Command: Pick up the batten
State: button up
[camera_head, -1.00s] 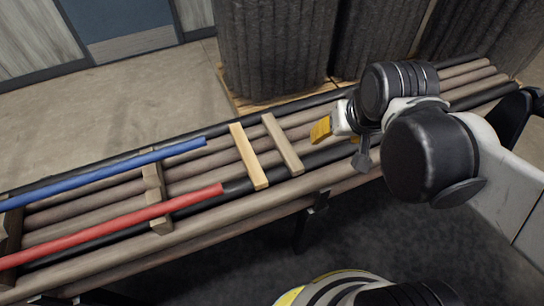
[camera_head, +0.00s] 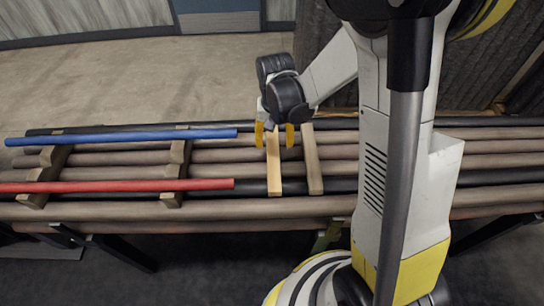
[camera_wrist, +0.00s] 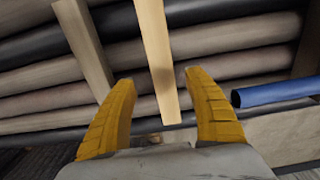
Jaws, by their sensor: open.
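Two loose wooden battens lie side by side across the pipes. The left, lighter batten (camera_head: 273,168) is below my gripper (camera_head: 275,142) in the head view. The right batten (camera_head: 313,160) is a little to the right and apart from it. My gripper is open and empty, pointing down, with its yellow fingers on either side of the lighter batten's far end. In the wrist view, the lighter batten (camera_wrist: 158,50) runs between the open fingers, its near end showing between them. The other batten (camera_wrist: 83,42) lies to the left there. No contact with the fingers is visible.
A blue tube (camera_head: 120,137) and a red tube (camera_head: 115,185) lie left of the battens on notched wooden supports (camera_head: 178,172). The blue tube's end (camera_wrist: 275,92) is near the right finger in the wrist view. Long brown and black pipes fill the rack.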

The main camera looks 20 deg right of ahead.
aim_at(273, 155)
jog(key=f+b, duration=0.1)
jog(key=f, duration=0.2)
jog(key=f+b, duration=0.2)
jog(key=f, duration=0.1)
jog(key=shift+s+a+f, duration=0.15)
jog(key=shift+a+f, duration=0.05)
jog(key=shift+r, duration=0.15)
grip_shut()
